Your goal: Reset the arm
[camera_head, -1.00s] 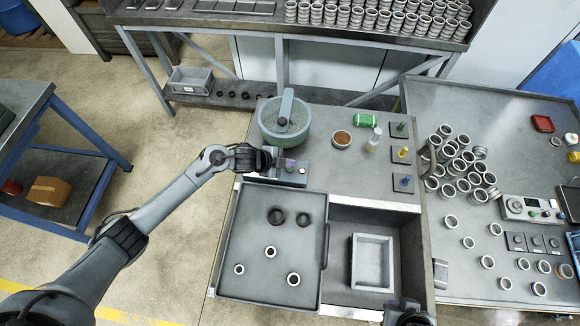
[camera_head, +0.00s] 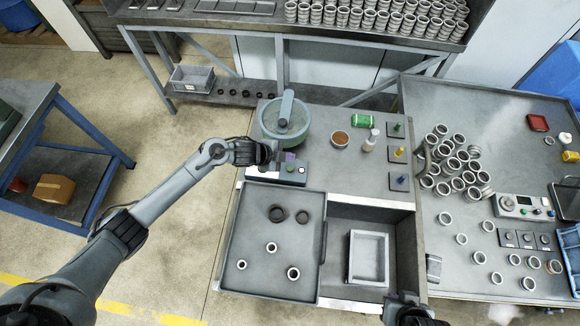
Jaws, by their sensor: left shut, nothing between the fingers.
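My left arm comes in from the left. Its gripper (camera_head: 272,152) is shut and empty. It is at a small control box (camera_head: 287,170) on the near left of the workbench, just below the green round grinder bowl (camera_head: 285,119). Whether the fingertips touch the box cannot be told. Only a dark part of my right arm shows at the bottom edge; its gripper jaws are not visible.
A grey tray (camera_head: 234,255) holds several rings. An open drawer beside it holds a square frame (camera_head: 352,258). The right table (camera_head: 455,285) carries many rings and a control panel (camera_head: 520,207). A green can (camera_head: 361,121) stands on the workbench.

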